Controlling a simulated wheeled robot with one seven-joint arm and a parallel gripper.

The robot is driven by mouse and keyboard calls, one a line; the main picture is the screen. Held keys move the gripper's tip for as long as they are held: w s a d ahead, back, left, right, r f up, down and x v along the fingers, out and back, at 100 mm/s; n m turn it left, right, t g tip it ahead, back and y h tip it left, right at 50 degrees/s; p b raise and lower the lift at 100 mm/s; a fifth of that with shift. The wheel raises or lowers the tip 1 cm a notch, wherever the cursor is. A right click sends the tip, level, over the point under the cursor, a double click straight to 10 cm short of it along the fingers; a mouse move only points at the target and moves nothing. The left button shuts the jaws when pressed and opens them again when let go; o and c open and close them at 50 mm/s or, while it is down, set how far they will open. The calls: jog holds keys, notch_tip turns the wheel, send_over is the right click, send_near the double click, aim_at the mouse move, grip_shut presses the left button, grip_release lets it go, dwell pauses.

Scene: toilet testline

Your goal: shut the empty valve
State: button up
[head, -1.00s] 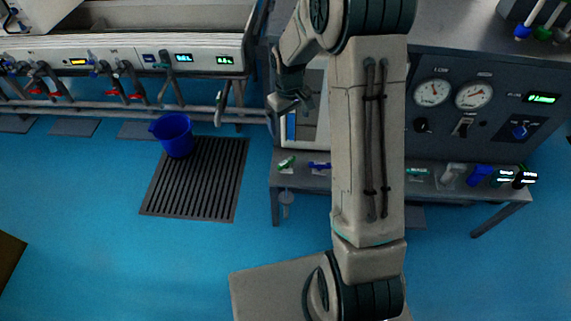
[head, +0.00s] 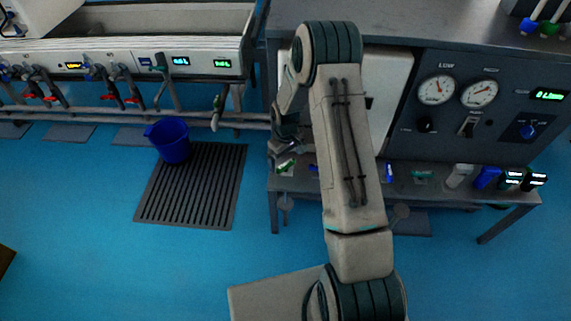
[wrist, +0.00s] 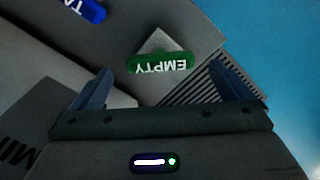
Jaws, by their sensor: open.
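The empty valve's green handle, lettered EMPTY (wrist: 160,63), lies across the middle of the wrist view, on a light square plate. In the head view the green handle (head: 286,166) is at the left end of the low shelf under the panel. My gripper (wrist: 160,82) is open, with one finger to each side of the handle in the picture. Nothing is between the fingers that I can see as held. In the head view my gripper (head: 283,148) is just above the handle, partly hidden by my arm.
A blue handle (wrist: 85,8) sits nearby. More handles, one of them teal (head: 422,175), line the shelf to the right. A gauge panel (head: 480,125) stands above. A blue bucket (head: 172,142) stands on a floor grate (head: 190,195) to the left. Blue floor is clear in front.

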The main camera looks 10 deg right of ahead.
aim_at(286, 166)
jog(key=shift+f, duration=1.35)
jog(key=c, duration=1)
jog(key=m, duration=0.4)
jog(key=shift+m+b, duration=0.3)
jog(key=shift+b, duration=0.1)
jog(key=m, duration=0.4)
jog(key=shift+m, duration=0.3)
